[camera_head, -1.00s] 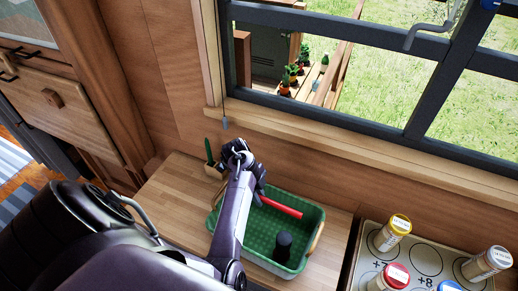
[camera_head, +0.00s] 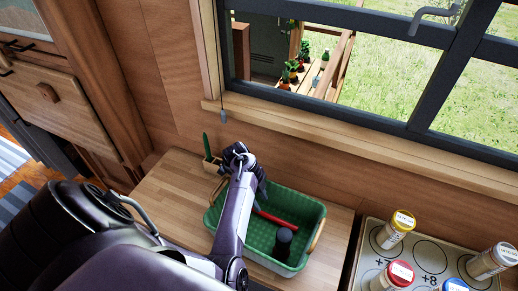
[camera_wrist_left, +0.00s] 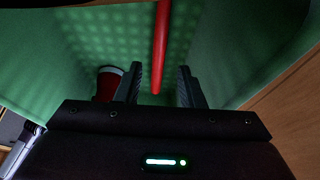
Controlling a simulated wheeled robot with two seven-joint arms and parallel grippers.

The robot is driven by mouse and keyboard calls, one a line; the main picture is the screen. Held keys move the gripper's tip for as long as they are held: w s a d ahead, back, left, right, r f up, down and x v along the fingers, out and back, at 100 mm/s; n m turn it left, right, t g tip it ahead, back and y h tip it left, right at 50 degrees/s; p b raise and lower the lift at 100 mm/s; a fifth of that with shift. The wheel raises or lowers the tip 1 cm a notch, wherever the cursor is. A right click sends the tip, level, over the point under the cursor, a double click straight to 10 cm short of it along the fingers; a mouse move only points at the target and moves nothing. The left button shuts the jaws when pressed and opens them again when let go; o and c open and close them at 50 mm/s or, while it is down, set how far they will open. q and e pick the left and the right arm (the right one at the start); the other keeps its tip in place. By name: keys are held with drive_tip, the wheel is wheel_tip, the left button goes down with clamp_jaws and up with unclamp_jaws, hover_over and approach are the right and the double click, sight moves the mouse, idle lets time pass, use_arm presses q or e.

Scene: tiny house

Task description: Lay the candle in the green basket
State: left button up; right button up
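The candle (camera_head: 275,218) is a thin red stick inside the green basket (camera_head: 318,215), low between its walls. In the left wrist view the candle (camera_wrist_left: 161,45) runs lengthwise, its near end in the gap between my fingers and touching neither. My left gripper (camera_head: 258,190) is over the left part of the basket and hides one end of the candle. The left wrist view shows its fingers (camera_wrist_left: 161,88) apart, with the green basket floor (camera_wrist_left: 90,40) beyond them. My right gripper is not in view.
A dark cylinder (camera_head: 283,242) stands in the basket near its front wall. A pot with a green plant (camera_head: 209,155) stands behind on the wooden counter (camera_head: 170,195). Several lidded jars (camera_head: 395,228) stand at right. The counter left of the basket is clear.

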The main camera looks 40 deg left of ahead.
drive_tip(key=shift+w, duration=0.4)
use_arm(q)
drive_tip(key=b+v, duration=0.1)
drive_tip(key=v, duration=0.6)
drive_tip(key=shift+r+b, duration=0.4)
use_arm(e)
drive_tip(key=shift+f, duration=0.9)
use_arm(q)
drive_tip(key=shift+a, duration=0.1)
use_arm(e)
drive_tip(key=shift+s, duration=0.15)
